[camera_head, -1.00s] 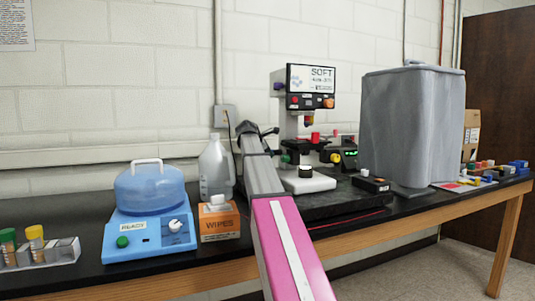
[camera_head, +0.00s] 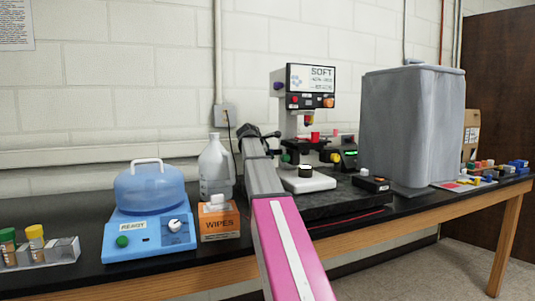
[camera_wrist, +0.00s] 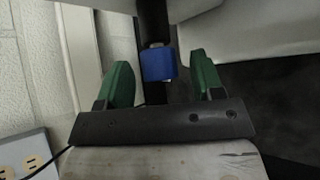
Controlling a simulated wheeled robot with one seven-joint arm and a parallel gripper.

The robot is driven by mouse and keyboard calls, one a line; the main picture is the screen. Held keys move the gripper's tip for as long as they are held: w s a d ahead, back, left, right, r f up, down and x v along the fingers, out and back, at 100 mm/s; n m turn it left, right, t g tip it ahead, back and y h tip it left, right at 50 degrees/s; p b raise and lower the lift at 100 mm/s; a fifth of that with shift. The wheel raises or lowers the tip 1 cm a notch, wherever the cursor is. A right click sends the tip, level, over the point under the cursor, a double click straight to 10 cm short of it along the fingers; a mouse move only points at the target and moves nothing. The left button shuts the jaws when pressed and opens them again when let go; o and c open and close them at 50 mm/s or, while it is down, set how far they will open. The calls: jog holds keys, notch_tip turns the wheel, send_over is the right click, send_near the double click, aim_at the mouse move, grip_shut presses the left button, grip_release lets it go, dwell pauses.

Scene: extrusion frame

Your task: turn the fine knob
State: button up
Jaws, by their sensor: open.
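The instrument (camera_head: 312,77) with a screen and lit buttons stands on a dark slab, with several coloured knobs around its stage. In the wrist view, a blue knob (camera_wrist: 157,65) on a dark shaft sits between the two green fingers of my gripper (camera_wrist: 160,75). The fingers are open, with a visible gap on each side of the knob. No label on the knob is readable, so I cannot tell if it is the fine one. In the head view, my gripper (camera_head: 262,136) is at the instrument's left side, and the blue knob is not distinguishable.
A blue-domed device (camera_head: 150,190), a wipes box (camera_head: 220,224) and a translucent bottle (camera_head: 215,168) stand left of my arm. A large grey covered object (camera_head: 413,125) stands right of the instrument. A small black box (camera_head: 371,184) lies at the slab's front right. The wall is close behind.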

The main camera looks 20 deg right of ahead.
jog(key=v, duration=1)
jog(key=shift+a+r, duration=0.2)
jog(key=shift+a, duration=0.05)
jog(key=shift+s, duration=0.1)
